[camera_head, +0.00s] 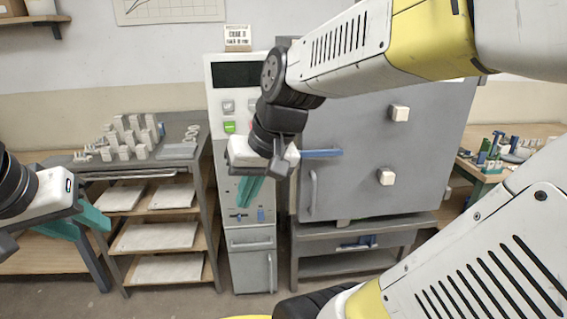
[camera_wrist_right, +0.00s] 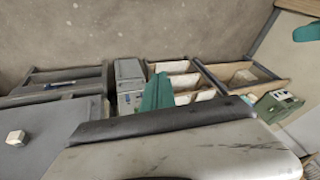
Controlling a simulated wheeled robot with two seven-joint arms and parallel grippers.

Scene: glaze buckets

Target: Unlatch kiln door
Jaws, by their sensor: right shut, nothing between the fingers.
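The grey kiln door (camera_head: 350,180) fills the middle right of the head view, with two white knobs (camera_head: 386,177) and a vertical handle (camera_head: 312,192) on its left side. A blue latch lever (camera_head: 322,153) lies horizontal near the door's left edge. My right gripper (camera_head: 248,192) is shut and empty, pointing down in front of the control cabinet, left of the lever; its wrist hides part of the door edge. In the right wrist view its teal fingers (camera_wrist_right: 157,92) show, with a knob (camera_wrist_right: 16,138) at lower left. My left gripper (camera_head: 80,222) is open and empty at far left.
A control cabinet (camera_head: 252,240) with a dark display (camera_head: 239,74) stands left of the kiln. A shelf rack (camera_head: 208,215) holding pale slabs and small blocks is further left. A table (camera_head: 476,178) with small items is at right. My right arm crosses before the kiln.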

